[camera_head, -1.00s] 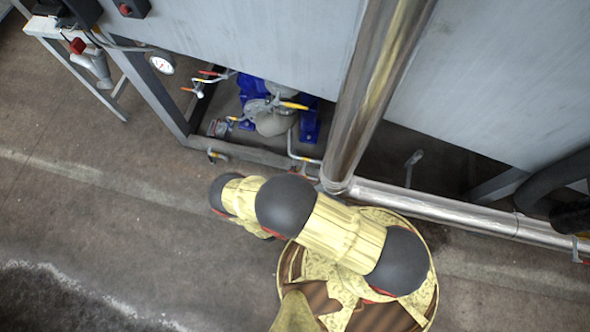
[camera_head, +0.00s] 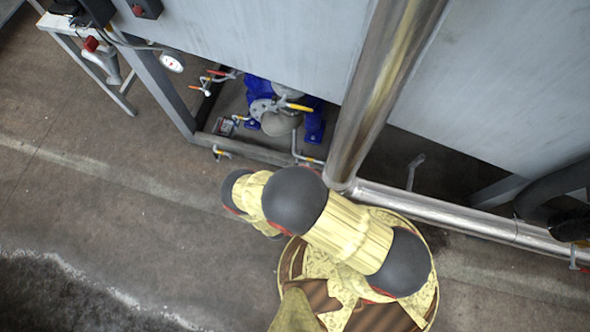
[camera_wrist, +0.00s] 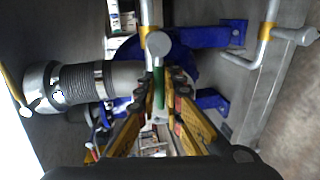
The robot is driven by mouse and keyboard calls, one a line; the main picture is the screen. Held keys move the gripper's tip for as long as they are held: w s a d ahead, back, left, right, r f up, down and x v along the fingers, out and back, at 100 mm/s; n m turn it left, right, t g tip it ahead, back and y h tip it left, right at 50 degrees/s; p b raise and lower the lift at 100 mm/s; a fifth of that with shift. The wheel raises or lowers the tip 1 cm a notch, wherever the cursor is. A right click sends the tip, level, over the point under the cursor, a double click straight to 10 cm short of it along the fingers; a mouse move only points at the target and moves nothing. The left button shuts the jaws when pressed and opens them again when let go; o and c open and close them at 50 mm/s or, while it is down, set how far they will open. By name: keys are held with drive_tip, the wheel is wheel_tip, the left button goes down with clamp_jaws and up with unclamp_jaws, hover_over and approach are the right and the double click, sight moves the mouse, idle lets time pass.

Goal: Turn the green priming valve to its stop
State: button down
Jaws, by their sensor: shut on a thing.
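The green priming valve shows in the wrist view as a narrow green handle (camera_wrist: 159,82) below a round grey knob or pipe end (camera_wrist: 159,46). My gripper (camera_wrist: 163,92) has its two yellow and black fingers closed around this green handle, one on each side. The valve's body and its stop are not clearly visible. In the head view my arm's yellow and black links cover the lower middle, and I cannot make out the gripper or the green handle there.
A blue pump (camera_head: 270,105) with pipes and orange-handled valves sits under a grey panel (camera_head: 270,40). A ribbed hose fitting (camera_wrist: 85,82) lies left of my gripper in the wrist view. A shiny vertical pipe (camera_head: 385,90) stands close to my arm. The floor at left is open.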

idle(0.4)
drive_tip(key=c, duration=2.1)
unclamp_jaws()
drive_tip(key=shift+o, duration=0.9)
drive_tip(key=shift+s+a, duration=0.1)
drive_tip(key=v, duration=1.2)
